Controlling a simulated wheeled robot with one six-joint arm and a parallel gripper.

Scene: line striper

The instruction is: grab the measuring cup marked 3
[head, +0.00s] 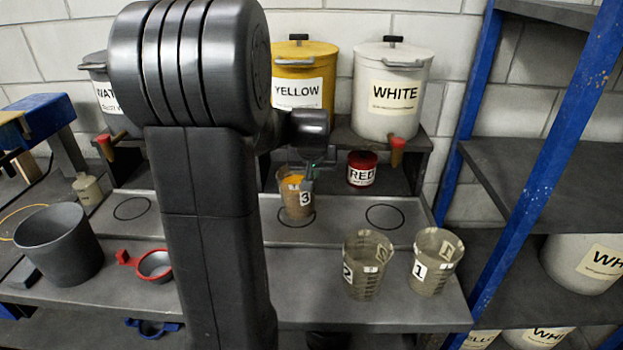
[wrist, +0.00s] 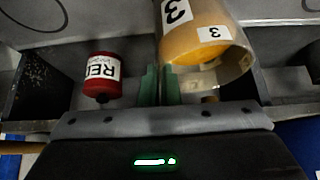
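The measuring cup marked 3 (head: 293,208) is a clear cup with orange-yellow contents and white labels. It stands at the middle ring on the grey ledge; I cannot tell whether its base touches. In the wrist view the cup (wrist: 190,42) fills the upper middle, its mouth facing me. My gripper (head: 308,178) is at the cup's right rim. In the wrist view its green fingers (wrist: 160,84) are close together, with the cup's left wall edge running between them. The fingers appear shut on this wall; their tips are partly hidden.
Cups marked 2 (head: 367,283) and 1 (head: 437,270) stand at the front right. A red jar (head: 362,171) is behind, beneath the white bucket (head: 392,105) and near the yellow bucket (head: 306,58). A dark grey bucket (head: 60,250) stands left. The right ring (head: 385,217) is empty.

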